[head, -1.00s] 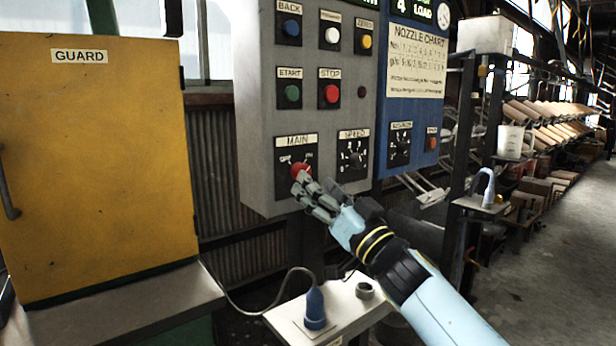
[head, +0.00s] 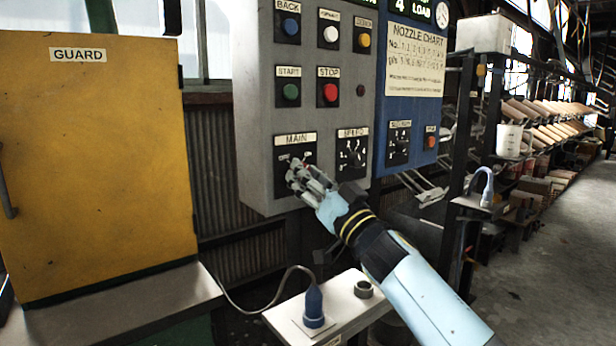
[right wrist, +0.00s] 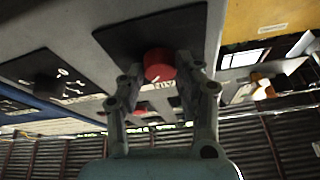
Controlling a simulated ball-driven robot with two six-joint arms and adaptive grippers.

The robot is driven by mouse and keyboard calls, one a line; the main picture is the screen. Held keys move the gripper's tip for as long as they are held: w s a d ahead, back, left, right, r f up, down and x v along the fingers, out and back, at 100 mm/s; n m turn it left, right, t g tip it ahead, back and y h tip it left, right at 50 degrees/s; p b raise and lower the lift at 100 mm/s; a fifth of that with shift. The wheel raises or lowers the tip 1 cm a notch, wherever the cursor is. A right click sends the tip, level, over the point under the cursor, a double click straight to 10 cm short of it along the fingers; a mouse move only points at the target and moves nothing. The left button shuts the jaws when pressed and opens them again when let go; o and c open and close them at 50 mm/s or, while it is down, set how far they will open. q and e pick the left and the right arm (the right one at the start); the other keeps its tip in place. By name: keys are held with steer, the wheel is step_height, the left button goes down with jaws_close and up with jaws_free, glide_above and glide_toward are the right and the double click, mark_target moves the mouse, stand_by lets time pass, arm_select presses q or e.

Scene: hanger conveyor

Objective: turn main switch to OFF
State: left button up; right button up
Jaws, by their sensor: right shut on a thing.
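The main switch is a red knob (right wrist: 157,65) on a black plate, seen between the fingers in the right wrist view. In the head view the plate (head: 308,148) sits under the MAIN label (head: 295,139) at the lower left of the grey panel, and the knob is mostly hidden by my fingers. My right gripper (head: 297,172) reaches up from the lower right with its fingertips at the knob. It also shows in the right wrist view (right wrist: 160,85), shut on the knob with a finger on each side. My left gripper is not in view.
The SPEED knob (head: 352,158) is close to the right of the main switch. Several push buttons, including the red STOP button (head: 330,92), are above. A yellow guard cabinet (head: 95,170) stands left. A small table (head: 345,297) with a blue plug (head: 314,306) is below.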

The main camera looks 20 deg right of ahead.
steer(key=shift+n, duration=0.3)
steer(key=n+g+y+p, duration=0.1)
steer(key=n+g+p, duration=0.1)
steer(key=n, duration=0.5)
steer(key=n+g+y+p, duration=0.2)
steer(key=n+g+p, duration=0.1)
steer(key=n+p, duration=0.2)
steer(key=n+g+y+p, duration=0.2)
steer(key=n+p, duration=0.2)
steer(key=n, duration=0.6)
steer(key=shift+d+r+g, duration=0.2)
steer(key=shift+g, duration=0.2)
steer(key=shift+f, duration=0.1)
steer(key=o, duration=1.1)
steer(key=shift+o, duration=0.2)
steer(key=v, duration=1.2)
